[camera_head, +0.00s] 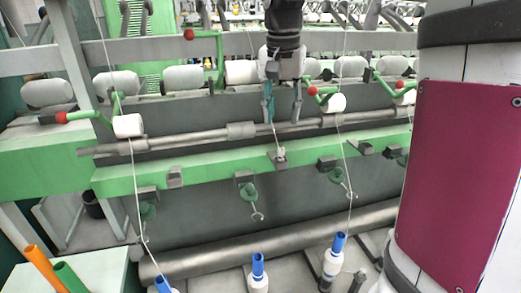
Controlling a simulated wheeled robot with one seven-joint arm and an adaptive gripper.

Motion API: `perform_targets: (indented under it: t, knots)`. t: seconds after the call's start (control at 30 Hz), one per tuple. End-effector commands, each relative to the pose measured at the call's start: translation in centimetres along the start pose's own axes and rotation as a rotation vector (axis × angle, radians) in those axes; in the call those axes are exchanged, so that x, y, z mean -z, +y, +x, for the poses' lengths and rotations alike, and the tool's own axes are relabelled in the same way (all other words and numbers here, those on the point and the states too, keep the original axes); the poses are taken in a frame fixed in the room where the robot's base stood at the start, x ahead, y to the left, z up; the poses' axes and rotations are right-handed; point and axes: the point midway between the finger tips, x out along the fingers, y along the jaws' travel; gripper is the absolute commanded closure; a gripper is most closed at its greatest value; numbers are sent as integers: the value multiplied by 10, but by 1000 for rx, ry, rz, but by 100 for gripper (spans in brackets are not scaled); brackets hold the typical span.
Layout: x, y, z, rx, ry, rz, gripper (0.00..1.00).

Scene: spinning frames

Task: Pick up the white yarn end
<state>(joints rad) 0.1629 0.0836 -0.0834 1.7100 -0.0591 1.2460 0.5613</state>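My gripper (283,117) hangs down in the upper middle of the head view, in front of the grey roller bar. Its two fingers are spread apart with a gap between them. A thin white yarn end (276,137) runs from near the left fingertip down to a small holder (280,156) on the green rail. The yarn's upper tip is too small to make out, and I cannot tell whether it touches the finger. No yarn shows held between the fingers.
The green rail (217,166) and roller bar (185,138) cross the view. White yarn lines run taut at left (135,180) and right (346,175). A blue-topped bobbin (258,275) stands below. White rollers (183,78) line the back.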

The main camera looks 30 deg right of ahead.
Motion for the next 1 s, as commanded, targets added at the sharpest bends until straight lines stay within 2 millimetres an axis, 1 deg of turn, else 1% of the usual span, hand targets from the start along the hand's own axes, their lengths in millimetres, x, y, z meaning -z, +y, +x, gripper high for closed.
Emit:
perform_targets:
  t: [0.03,0.1,0.2,0.47,0.6,0.7,0.83,1.0]
  knots:
    - [-2,1,10,-3,-5,0,62]
    - [-2,1,22,-2,-4,-1,62]
    - [-1,1,35,-1,-3,-1,62]
    - [-3,1,53,-1,-3,-2,62]
    - [-8,2,72,-2,-4,-2,62]
    - [-7,2,86,0,-2,-2,62]
    - [-6,1,95,1,0,-2,62]
    - [-5,0,96,2,1,-2,62]
